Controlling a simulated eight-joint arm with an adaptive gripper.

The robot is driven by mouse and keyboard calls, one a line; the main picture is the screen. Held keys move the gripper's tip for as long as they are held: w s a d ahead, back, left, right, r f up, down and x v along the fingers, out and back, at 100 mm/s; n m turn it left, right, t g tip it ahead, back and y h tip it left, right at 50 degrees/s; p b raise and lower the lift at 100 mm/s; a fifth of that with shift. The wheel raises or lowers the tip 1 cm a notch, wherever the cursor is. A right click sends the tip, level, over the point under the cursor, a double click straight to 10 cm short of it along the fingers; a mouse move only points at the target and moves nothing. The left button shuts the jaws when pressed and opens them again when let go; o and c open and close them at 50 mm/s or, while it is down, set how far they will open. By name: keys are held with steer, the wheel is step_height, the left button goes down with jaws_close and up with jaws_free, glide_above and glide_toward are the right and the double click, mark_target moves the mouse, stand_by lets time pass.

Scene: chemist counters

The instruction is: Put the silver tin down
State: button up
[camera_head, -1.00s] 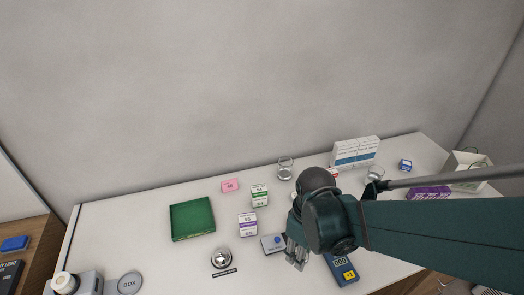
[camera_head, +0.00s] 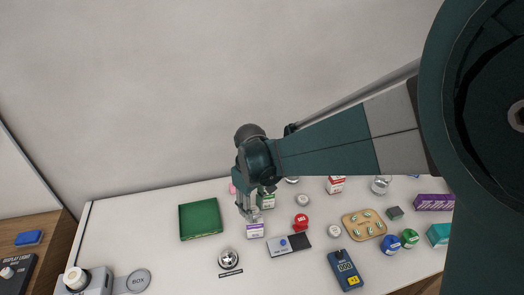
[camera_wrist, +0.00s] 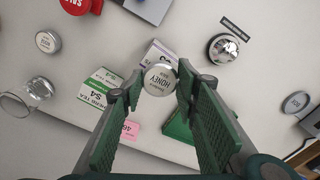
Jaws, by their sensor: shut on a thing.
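My gripper (camera_head: 247,212) is shut on a silver tin with a honey label (camera_wrist: 160,79), seen between the fingertips in the wrist view. In the head view the tin is largely hidden by the fingers. My gripper hangs over the middle of the counter, by the purple-and-white box (camera_head: 255,229) and the green-and-white box (camera_head: 267,200). Whether the tin touches the counter or the purple box I cannot tell.
A green tray (camera_head: 200,219) lies to the left, a bell (camera_head: 228,258) in front. Two other silver tins (camera_head: 303,200) (camera_head: 334,231) and a red jar (camera_head: 301,222) stand to the right. Counter between tray and purple box is bare.

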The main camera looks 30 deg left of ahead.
steer(key=s+a+f+p, duration=0.1)
steer(key=s+a+p, duration=0.1)
steer(key=a, duration=2.1)
steer(key=shift+f, duration=0.35)
steer(key=shift+s, duration=0.1)
glide_above(204, 211)
steer(key=shift+f, duration=3.15)
steer(key=shift+f, duration=1.85)
steer(key=shift+f, duration=0.25)
steer(key=o, duration=0.8)
steer(key=shift+r, duration=0.1)
